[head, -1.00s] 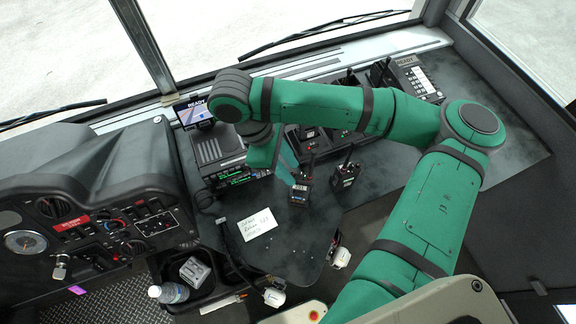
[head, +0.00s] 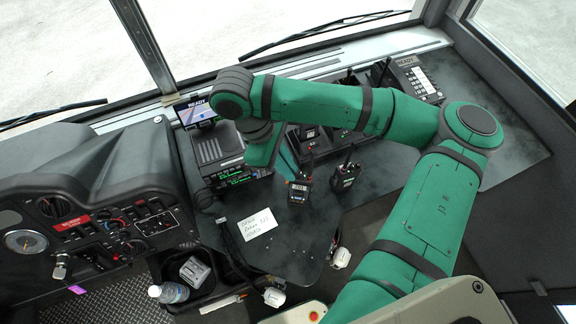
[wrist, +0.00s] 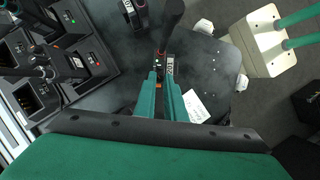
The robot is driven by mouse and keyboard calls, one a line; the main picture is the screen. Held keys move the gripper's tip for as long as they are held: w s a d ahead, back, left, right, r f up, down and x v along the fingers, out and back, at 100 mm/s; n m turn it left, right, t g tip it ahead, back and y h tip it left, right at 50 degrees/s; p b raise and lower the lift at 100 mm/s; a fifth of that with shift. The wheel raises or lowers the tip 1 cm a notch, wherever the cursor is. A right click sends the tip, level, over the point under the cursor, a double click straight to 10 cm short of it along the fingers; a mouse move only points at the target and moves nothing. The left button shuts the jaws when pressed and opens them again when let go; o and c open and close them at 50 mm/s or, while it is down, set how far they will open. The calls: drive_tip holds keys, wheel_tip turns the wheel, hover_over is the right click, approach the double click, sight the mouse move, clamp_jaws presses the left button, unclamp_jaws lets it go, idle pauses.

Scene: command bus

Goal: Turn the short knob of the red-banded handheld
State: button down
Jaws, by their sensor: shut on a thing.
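A dark handheld radio (head: 299,190) with a pale label and a reddish mark near its top stands on the dark console in the head view. In the wrist view this handheld (wrist: 171,68) is right at my fingertips, with its thick black antenna rising toward the camera. My gripper (wrist: 161,74) reaches its top end beside the antenna. The two teal fingers are shut on the short knob, which they mostly hide.
A radio unit with a green display (head: 232,177) stands left of my gripper. Charger docks (head: 312,140) lie behind the handhelds. A white note (head: 258,223) lies in front on the console, and a keypad unit (head: 420,82) stands far right. Bare console lies right of the second handheld.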

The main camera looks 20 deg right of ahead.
drive_tip(key=c, duration=1.8)
unclamp_jaws()
drive_tip(key=shift+d, duration=0.1)
drive_tip(key=v, duration=1)
drive_tip(key=shift+r, duration=0.35)
drive_tip(key=shift+w, duration=0.1)
